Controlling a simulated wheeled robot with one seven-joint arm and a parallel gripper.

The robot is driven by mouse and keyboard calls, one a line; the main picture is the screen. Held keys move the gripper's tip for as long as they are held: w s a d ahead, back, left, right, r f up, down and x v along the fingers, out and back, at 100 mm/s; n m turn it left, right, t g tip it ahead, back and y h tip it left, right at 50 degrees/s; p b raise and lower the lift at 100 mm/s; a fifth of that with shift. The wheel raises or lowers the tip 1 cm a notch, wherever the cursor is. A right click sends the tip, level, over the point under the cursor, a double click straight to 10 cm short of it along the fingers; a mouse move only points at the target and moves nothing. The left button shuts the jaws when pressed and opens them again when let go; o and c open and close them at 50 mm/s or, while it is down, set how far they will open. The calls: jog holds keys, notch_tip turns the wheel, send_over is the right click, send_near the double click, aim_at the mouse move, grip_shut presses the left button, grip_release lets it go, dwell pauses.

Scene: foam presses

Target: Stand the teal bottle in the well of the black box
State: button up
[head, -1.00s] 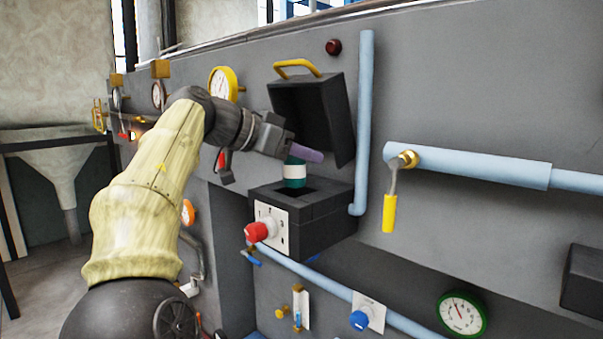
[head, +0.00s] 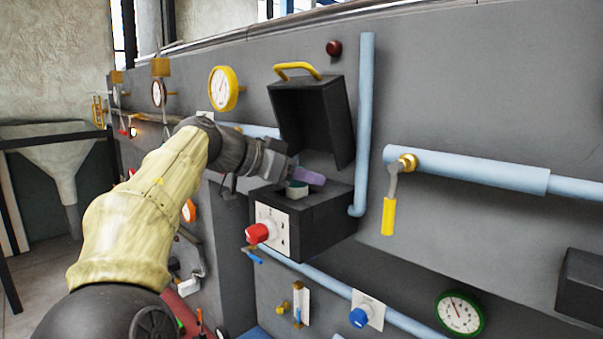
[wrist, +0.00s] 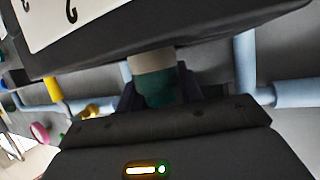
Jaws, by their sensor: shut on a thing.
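The black box (head: 325,222) is fixed to the grey wall, with its lid (head: 313,120) raised by the yellow handle. The teal bottle (head: 297,189) shows only its upper part above the box top; its lower part is hidden down in the well. My gripper (head: 306,178) is shut on the bottle just above the box opening, with a purple finger showing. In the wrist view the teal bottle (wrist: 157,84), with a pale band, sits between the fingers and passes out of sight behind the dark box edge (wrist: 190,35). Whether its base touches the well floor cannot be seen.
A red knob (head: 257,233) stands out from the box's white front plate. A vertical blue pipe (head: 365,120) runs close to the right of the box. A yellow-handled valve (head: 389,215) hangs further right. The raised lid stands close behind my gripper.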

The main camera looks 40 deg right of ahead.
jog(key=shift+f, duration=0.1)
jog(key=o, duration=1.1)
jog(key=shift+r, duration=0.25)
jog(key=b+v, duration=0.2)
jog(key=v, duration=1)
